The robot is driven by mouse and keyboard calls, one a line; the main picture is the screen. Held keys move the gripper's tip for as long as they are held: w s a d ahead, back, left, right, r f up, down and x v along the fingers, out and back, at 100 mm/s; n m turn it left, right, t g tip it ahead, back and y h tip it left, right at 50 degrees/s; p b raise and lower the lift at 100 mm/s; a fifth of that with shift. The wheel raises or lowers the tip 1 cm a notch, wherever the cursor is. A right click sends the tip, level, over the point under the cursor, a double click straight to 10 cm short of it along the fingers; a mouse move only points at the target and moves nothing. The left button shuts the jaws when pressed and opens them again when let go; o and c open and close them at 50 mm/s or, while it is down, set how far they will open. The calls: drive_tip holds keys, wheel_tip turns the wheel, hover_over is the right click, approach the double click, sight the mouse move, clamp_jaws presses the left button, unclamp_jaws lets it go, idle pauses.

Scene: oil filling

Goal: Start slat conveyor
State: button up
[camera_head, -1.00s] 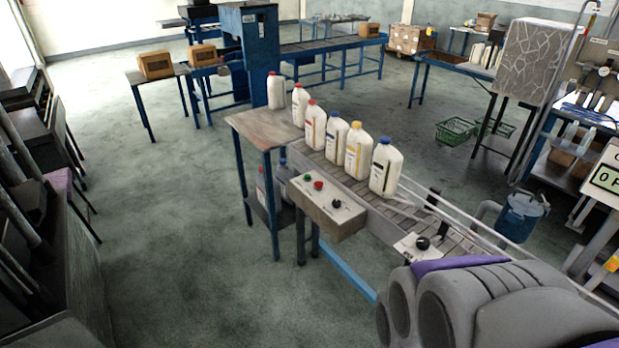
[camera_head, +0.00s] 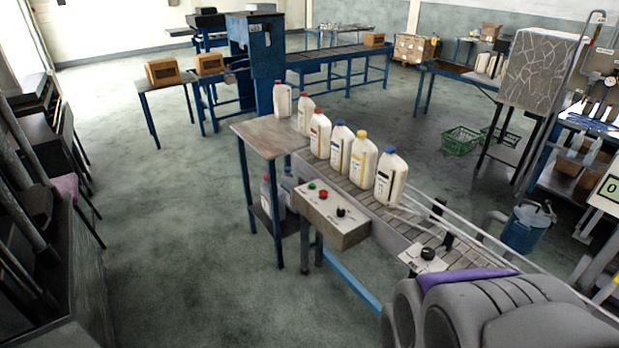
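The slat conveyor (camera_head: 415,228) runs from a small table at the middle of the view toward the lower right. A control box (camera_head: 333,219) is fixed to its near side, with a green button (camera_head: 312,185), a red button (camera_head: 323,194) and a black knob (camera_head: 340,212) on its pale panel. A second small panel with a black knob (camera_head: 427,253) sits further right along the conveyor. Several white bottles (camera_head: 362,157) with coloured caps stand upright in a row on the slats. Part of my grey arm shows at the lower right; my gripper is not visible.
The small table (camera_head: 268,135) at the conveyor's end holds a white bottle. Dark machines (camera_head: 50,230) line the left edge. A blue container (camera_head: 525,227) stands beyond the conveyor at right. Open green floor (camera_head: 185,240) lies left of the control box.

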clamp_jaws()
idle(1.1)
